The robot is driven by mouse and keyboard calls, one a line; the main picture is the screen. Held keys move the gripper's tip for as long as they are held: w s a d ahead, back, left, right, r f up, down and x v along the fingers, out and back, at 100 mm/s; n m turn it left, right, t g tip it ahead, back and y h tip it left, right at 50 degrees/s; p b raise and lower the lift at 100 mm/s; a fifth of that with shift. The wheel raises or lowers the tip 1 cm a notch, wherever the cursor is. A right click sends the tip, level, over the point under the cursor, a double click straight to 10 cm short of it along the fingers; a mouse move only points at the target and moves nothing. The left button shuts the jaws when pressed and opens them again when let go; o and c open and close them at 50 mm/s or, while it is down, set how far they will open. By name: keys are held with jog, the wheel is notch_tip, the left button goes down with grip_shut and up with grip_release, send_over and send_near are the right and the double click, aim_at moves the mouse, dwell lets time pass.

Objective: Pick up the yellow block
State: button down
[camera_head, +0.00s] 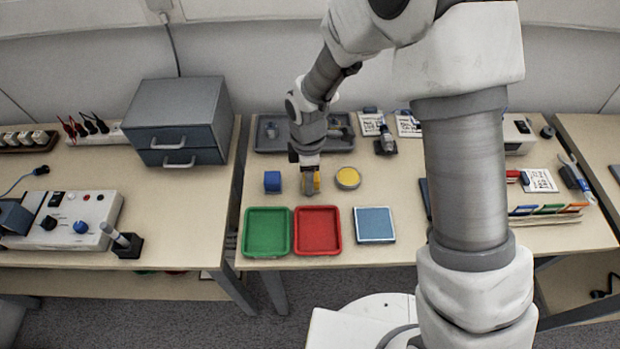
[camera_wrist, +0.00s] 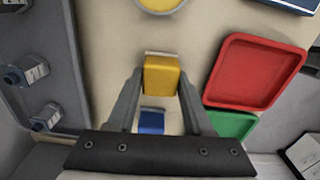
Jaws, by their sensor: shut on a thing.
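The yellow block (camera_head: 317,182) is at the middle of the table, between a blue block and a round yellow-topped piece, and my gripper (camera_head: 310,186) partly covers it. In the wrist view the yellow block (camera_wrist: 161,75) sits between the two fingers of my gripper (camera_wrist: 160,84), with a finger against each side. My gripper is shut on the block and points down. Whether the block touches the table or is slightly raised, I cannot tell.
The blue block (camera_head: 272,182) is close at left, the round yellow piece (camera_head: 348,178) close at right. The green tray (camera_head: 266,232), red tray (camera_head: 318,231) and blue square (camera_head: 375,224) lie along the front. A grey tray (camera_head: 268,146) with parts stands behind.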

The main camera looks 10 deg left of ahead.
jog(key=shift+r, duration=0.15)
notch_tip(320, 180, up, 5)
jog(key=shift+d+f+p, duration=0.1)
jog(key=shift+f+p, duration=0.1)
jog(key=shift+p, duration=0.45)
jog(key=d+r+p, duration=0.2)
jog(key=d+r, duration=0.4)
jog(key=d, duration=0.5)
jog(key=shift+d, duration=0.25)
jog(key=shift+r, duration=0.1)
jog(key=c, duration=1)
grip_release()
jog(key=c, duration=0.5)
